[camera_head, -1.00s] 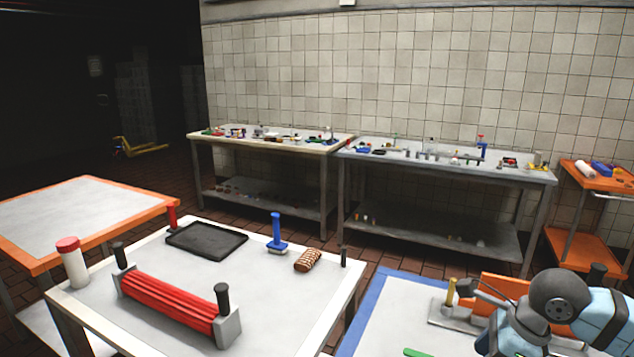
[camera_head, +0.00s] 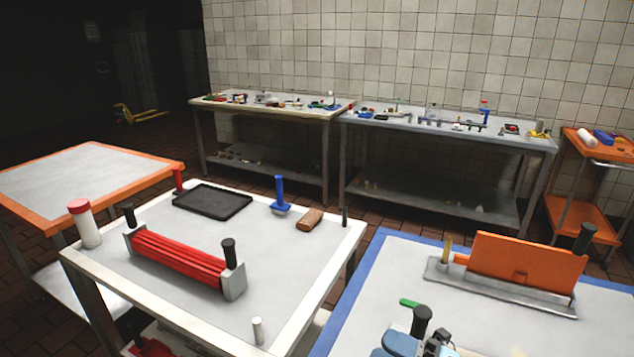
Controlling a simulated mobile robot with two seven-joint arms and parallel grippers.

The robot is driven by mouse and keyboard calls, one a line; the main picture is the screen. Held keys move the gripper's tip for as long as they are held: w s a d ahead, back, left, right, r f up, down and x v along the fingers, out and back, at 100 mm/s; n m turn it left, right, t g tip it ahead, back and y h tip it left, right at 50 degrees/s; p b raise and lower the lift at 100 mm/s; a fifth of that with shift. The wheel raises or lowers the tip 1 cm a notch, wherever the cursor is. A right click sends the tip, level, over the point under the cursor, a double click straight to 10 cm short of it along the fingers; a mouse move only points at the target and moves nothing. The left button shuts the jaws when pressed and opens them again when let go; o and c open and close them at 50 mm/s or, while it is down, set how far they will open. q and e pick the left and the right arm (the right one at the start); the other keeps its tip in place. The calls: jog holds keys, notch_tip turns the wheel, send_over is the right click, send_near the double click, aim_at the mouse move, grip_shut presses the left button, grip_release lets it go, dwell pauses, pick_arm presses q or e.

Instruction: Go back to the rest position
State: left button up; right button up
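A pale blue and black part of my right arm (camera_head: 400,344) shows at the bottom edge, low over the near side of the blue-edged table (camera_head: 352,290). Its fingers cannot be made out, and I see nothing clearly held. My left gripper is out of view. On the blue-edged table an upright orange plate (camera_head: 525,262) stands in a grey metal base (camera_head: 500,288). A green-handled item (camera_head: 410,303) and a black knob (camera_head: 422,318) are close to the arm.
The white table (camera_head: 190,305) at left bears a red roller press (camera_head: 180,260), black tray (camera_head: 212,201), blue-handled tool (camera_head: 280,192), brown block (camera_head: 310,220) and red-capped shaker (camera_head: 84,225). An orange-rimmed table (camera_head: 150,173) stands farther left. Cluttered benches line the wall.

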jog(key=s+d+f+m+t+h, duration=0.1)
jog(key=s+d+f+m+h, duration=0.3)
jog(key=f+m, duration=0.5)
jog(key=s+d+f+m+h, duration=0.1)
jog(key=s+f+m+h, duration=0.4)
jog(key=f+m, duration=0.4)
jog(key=s+d+f+m+t+h, duration=0.1)
jog(key=s+d+f+m+h, duration=0.2)
jog(key=f+m+h, duration=0.5)
notch_tip(320, 180, up, 10)
jog(key=s+m+y+p, duration=0.1)
jog(key=p, duration=1.2)
jog(key=shift+d+m, duration=0.25)
jog(key=shift+m, duration=0.05)
jog(key=shift+s+r, duration=0.1)
jog(key=shift+c, duration=0.4)
